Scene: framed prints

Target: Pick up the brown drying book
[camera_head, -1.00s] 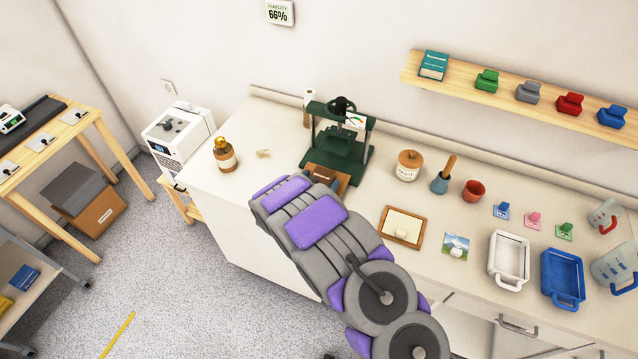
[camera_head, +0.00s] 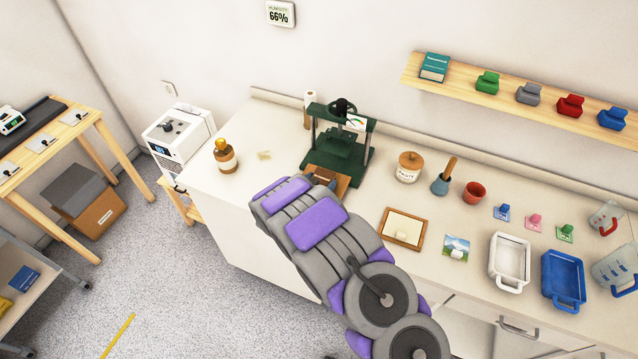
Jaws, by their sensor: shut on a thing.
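A brown book-like object (camera_head: 324,177) lies on a lighter brown board at the foot of the dark green screw press (camera_head: 340,143). My arm covers part of it from the front. My arm reaches in from the lower right and ends just in front of the press. My gripper is hidden behind the arm's own links, so its fingers and any contact with the book do not show.
The white counter (camera_head: 240,122) holds an amber bottle (camera_head: 226,158) left of the press. Right of it are a paste jar (camera_head: 409,167), a red cup (camera_head: 474,192), a framed board (camera_head: 402,229), and white and blue trays (camera_head: 563,279). A wall shelf (camera_head: 455,83) hangs above.

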